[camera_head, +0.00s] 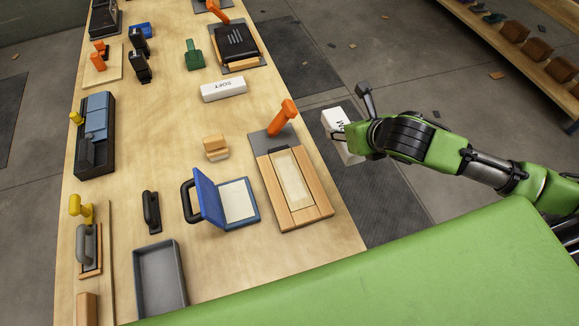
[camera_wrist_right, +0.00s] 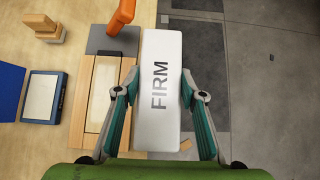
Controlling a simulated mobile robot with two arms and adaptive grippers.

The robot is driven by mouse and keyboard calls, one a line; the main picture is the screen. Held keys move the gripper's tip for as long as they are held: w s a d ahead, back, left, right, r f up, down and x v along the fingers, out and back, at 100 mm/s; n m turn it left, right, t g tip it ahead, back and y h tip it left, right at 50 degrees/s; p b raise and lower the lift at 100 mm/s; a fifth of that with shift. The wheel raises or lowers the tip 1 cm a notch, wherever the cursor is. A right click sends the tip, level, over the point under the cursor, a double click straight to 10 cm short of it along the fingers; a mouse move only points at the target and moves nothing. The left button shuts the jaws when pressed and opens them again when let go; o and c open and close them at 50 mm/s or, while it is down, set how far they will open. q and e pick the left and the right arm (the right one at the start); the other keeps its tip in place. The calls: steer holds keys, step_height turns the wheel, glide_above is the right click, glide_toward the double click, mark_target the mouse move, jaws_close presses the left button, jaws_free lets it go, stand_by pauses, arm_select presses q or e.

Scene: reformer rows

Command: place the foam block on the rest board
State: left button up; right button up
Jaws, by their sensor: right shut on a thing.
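A white foam block (camera_head: 334,122) lettered FIRM is held by my right gripper (camera_head: 354,126), off the right edge of the table, above the floor. In the right wrist view the FIRM block (camera_wrist_right: 161,120) lies lengthwise between the two fingers of my right gripper (camera_wrist_right: 160,84). A second white block (camera_head: 223,89), lettered SOFT, lies on the table. A wooden board (camera_head: 268,186) with a pale inset and an orange handle lies at the table's right edge; I cannot tell whether it is the rest board. It also shows left of the held block (camera_wrist_right: 80,112). My left gripper is not in view.
Left of the wooden board stand a blue hinged press (camera_head: 251,207) and a small wooden block (camera_head: 215,148). A grey tray (camera_head: 142,254) lies nearer the front. Bare tabletop (camera_head: 165,110) shows in the middle. Shelving (camera_head: 485,36) stands at the far right.

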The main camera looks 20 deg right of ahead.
steer(key=a+f+p, duration=0.1)
steer(key=a+f, duration=0.1)
steer(key=a, duration=0.2)
steer(key=a+f+p, duration=0.1)
steer(key=a+f, duration=0.2)
steer(key=a, duration=0.1)
steer(key=a+f+p, duration=0.1)
steer(key=a+f, duration=0.2)
steer(key=a, duration=0.2)
steer(key=shift+w+f, duration=0.1)
steer(key=shift+f, duration=0.1)
steer(key=shift+a+f, duration=0.1)
steer(key=shift+f, duration=0.1)
steer(key=f, duration=0.2)
steer(key=f+p, duration=0.1)
steer(key=shift+w+a, duration=0.1)
steer(key=shift+a, duration=0.15)
steer(key=shift+f, duration=0.25)
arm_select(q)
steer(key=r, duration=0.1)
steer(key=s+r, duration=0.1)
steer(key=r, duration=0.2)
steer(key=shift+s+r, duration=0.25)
arm_select(e)
steer(key=shift+f, duration=0.15)
steer(key=o, duration=1.1)
